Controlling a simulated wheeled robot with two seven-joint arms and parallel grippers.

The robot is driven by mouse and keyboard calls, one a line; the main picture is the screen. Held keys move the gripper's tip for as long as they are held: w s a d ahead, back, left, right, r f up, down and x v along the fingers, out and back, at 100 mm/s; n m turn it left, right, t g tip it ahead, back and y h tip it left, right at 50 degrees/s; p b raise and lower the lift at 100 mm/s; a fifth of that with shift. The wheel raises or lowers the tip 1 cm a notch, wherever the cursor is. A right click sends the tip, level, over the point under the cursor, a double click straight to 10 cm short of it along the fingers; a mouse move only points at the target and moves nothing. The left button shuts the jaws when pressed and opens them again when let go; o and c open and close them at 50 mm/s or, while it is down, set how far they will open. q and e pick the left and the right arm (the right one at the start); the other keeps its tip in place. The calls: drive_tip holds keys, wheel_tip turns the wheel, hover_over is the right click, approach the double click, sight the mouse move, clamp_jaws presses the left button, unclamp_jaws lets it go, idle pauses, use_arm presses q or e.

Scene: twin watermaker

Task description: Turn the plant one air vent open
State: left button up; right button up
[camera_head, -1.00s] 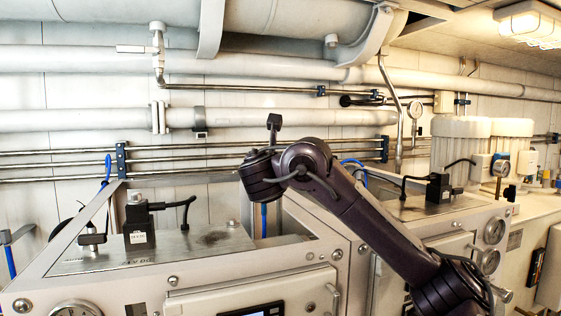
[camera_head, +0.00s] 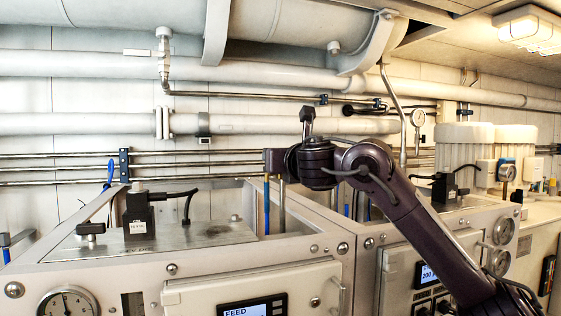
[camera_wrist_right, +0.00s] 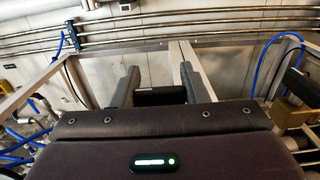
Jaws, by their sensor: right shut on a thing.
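My right arm comes in from the right in the head view. Its gripper (camera_head: 275,162) is at the back of the left machine, above a blue hose and a thin metal post (camera_head: 282,205). In the right wrist view, the two grey fingers (camera_wrist_right: 160,88) stand on either side of a dark block-like part (camera_wrist_right: 160,97), and the gripper is shut on it. My gripper body hides most of this part, so I cannot tell whether it is the air vent handle or how it is turned. My left gripper is not in view.
The left machine's top plate (camera_head: 165,243) carries a black labelled valve block (camera_head: 138,222) and a small black knob (camera_head: 90,229). Thin metal pipes run along the wall behind. Blue hoses (camera_wrist_right: 265,65) hang at the sides in the wrist view. A second machine stands right.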

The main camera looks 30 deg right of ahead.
drive_tip(key=shift+f, duration=0.1)
idle(0.3)
drive_tip(key=o, duration=1)
drive_tip(key=shift+s, duration=0.1)
drive_tip(key=shift+s+a+b, duration=0.1)
drive_tip(key=shift+s+b, duration=0.2)
drive_tip(key=b+v, duration=0.2)
drive_tip(key=v, duration=0.5)
